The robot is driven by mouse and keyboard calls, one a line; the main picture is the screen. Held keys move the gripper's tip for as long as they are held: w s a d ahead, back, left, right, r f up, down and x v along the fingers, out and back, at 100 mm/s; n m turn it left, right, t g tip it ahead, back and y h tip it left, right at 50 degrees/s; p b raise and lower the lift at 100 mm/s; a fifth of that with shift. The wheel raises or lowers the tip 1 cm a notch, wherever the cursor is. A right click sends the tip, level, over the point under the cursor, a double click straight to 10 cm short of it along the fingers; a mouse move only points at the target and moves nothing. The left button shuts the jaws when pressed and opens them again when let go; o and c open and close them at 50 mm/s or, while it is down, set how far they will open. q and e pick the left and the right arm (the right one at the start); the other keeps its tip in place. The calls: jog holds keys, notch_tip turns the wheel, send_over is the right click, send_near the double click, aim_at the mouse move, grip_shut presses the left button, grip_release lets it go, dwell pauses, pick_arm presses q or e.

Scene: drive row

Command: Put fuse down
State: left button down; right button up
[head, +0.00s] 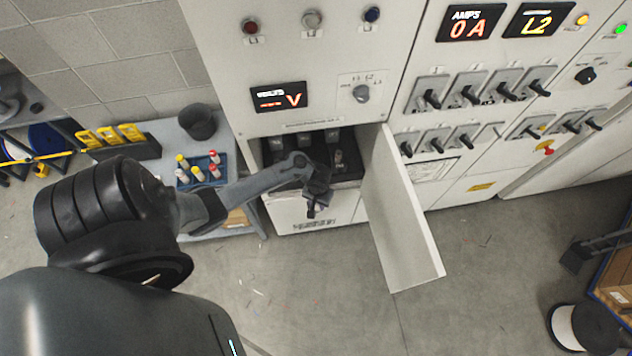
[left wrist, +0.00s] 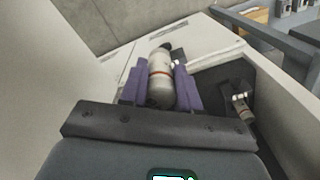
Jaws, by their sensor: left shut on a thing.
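My left gripper (head: 316,208) is in front of the open fuse compartment (head: 350,168) in the head view. In the left wrist view its purple fingers (left wrist: 160,88) are shut on a pale grey fuse (left wrist: 160,72) with a red band and a dark end. In the head view the held fuse is mostly hidden by the gripper. Another fuse sits in the compartment (head: 338,158), right of the gripper; it also shows in the left wrist view (left wrist: 242,108). A blue tray (head: 203,159) on the bench at left holds several red- and yellow-capped fuses. My right gripper is not in view.
The compartment door (head: 402,215) stands open to the right of the gripper. The grey bench (head: 165,132) at left carries a black cup (head: 197,122) and a rack of yellow meters (head: 108,138). A cable spool (head: 582,328) stands at lower right.

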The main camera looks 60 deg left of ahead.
pick_arm(q)
jog(key=w+a+f+b, duration=0.1)
jog(key=a+f+b, duration=0.2)
jog(key=b, duration=0.1)
jog(key=w+a+f+b, duration=0.1)
jog(key=a+f+b, duration=0.1)
jog(key=b, duration=0.3)
jog(key=w+a+f+b, duration=0.1)
jog(key=a+f+b, duration=0.2)
jog(key=f+b, duration=0.1)
jog(key=shift+a+f+b, duration=0.3)
jog(key=shift+f+b, duration=0.05)
jog(key=shift+b, duration=0.3)
jog(key=shift+r, duration=0.1)
jog(key=c, duration=0.8)
grip_release()
